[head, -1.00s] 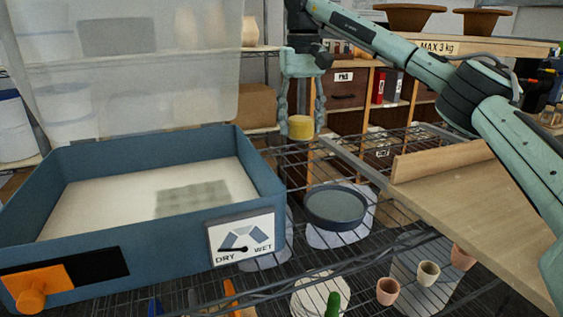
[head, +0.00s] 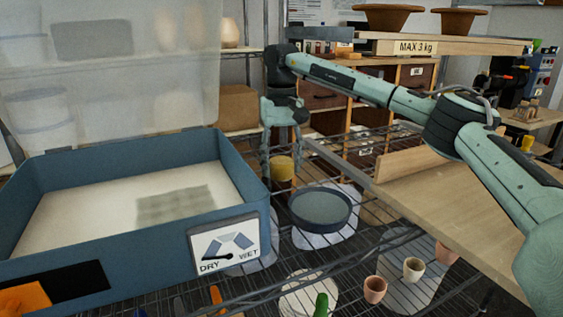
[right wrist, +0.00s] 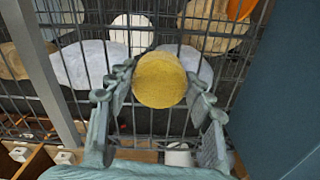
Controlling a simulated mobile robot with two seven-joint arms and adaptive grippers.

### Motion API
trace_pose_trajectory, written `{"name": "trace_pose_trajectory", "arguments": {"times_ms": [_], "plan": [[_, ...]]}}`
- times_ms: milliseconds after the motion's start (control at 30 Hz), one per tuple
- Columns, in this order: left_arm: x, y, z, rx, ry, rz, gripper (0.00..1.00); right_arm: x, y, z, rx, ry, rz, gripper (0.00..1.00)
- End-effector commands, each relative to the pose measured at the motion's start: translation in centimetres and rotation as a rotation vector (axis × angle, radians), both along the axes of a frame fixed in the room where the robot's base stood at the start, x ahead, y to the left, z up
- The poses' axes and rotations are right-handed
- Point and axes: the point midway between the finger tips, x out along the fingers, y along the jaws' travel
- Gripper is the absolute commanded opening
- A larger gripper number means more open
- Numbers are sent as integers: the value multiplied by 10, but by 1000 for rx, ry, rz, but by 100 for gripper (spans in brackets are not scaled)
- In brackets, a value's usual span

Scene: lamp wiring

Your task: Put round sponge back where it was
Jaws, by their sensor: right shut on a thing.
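The round yellow sponge (head: 281,168) is between the fingers of my right gripper (head: 281,152), which is shut on it and points down. In the right wrist view the sponge (right wrist: 159,80) sits between the two fingertips (right wrist: 160,88), with the wire shelf behind it. In the head view the sponge is just right of the blue box's far right corner, behind and left of the round dark dish (head: 320,222). I cannot tell if its underside touches the wire shelf (head: 385,240). My left gripper is not in view.
A blue box (head: 120,255) with a raised clear lid and a DRY/WET dial (head: 224,245) stands left of the sponge. A wooden board (head: 440,195) lies on the right. Small pots (head: 375,289) show at the front right.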

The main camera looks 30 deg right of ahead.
Motion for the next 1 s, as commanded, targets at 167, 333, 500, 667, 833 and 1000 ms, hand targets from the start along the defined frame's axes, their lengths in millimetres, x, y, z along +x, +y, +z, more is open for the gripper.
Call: {"name": "trace_pose_trajectory", "arguments": {"times_ms": [167, 333, 500, 667, 833, 1000], "plan": [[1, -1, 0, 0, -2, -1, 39, 0, 0, 0, 0, 0, 0, 29], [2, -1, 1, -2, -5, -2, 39, 0, 0, -2, 0, 0, 0, 62], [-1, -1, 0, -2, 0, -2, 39, 0, 0, -2, 0, 0, 0, 72], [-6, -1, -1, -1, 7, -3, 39, 0, 0, -2, 0, 0, 0, 72], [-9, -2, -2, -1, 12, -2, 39, 1, 0, 7, 0, -2, 0, 72], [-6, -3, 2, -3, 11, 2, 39, 1, 1, 37, 0, -5, 0, 72]]}}
